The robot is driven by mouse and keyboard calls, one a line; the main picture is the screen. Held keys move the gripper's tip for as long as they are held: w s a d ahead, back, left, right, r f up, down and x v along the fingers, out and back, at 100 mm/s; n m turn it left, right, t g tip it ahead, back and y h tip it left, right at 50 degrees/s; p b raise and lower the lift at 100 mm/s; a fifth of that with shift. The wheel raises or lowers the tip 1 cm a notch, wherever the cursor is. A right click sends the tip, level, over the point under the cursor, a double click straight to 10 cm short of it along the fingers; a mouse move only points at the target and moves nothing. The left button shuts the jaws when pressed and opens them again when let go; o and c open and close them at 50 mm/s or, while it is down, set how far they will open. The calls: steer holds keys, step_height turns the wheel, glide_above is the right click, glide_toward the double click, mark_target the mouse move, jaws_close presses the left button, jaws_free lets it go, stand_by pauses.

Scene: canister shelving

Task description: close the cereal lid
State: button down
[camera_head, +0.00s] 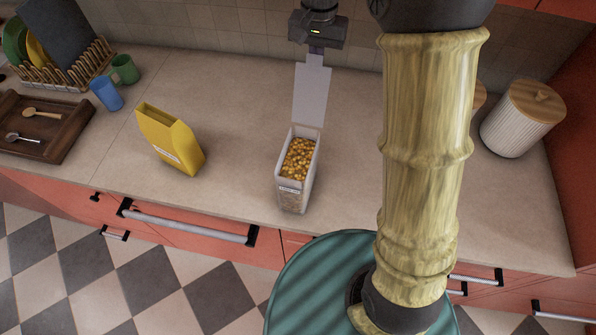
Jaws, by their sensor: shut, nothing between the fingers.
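The cereal container (296,188) stands upright on the counter at the middle of the view. It is clear and white-rimmed, with a label on its front, and is filled with golden cereal (298,158). Its pale lid (311,95) is open and stands up from the far edge of the container. My gripper (317,52) is behind the top of the lid, pointing down, and its fingers are shut with nothing between them. The fingertips are partly hidden at the lid's upper edge, and I cannot tell whether they touch it.
A yellow box (170,140) stands left of the container. Blue (107,94) and green (124,69) cups, a dish rack (62,75) and a wooden tray (40,128) are farther left. A ribbed canister (517,122) stands at the right. The counter beside the container is clear.

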steer(key=s+a+r, duration=0.1)
steer(key=s, duration=0.5)
steer(key=shift+s+a+r+b, duration=0.15)
steer(key=shift+a+b, duration=0.2)
steer(key=shift+b, duration=0.05)
stand_by(0.5)
steer(key=s, duration=0.1)
steer(key=s+b, duration=0.1)
steer(key=s, duration=0.1)
steer(key=s+a+f, duration=0.1)
steer(key=shift+s+b, duration=0.15)
steer(key=shift+b, duration=0.2)
stand_by(0.6)
steer(key=shift+r+p, duration=2.3)
steer(key=shift+r, duration=0.2)
steer(key=shift+r, duration=0.1)
step_height(320, 180, up, 11)
steer(key=p, duration=0.9)
steer(key=shift+p, duration=0.35)
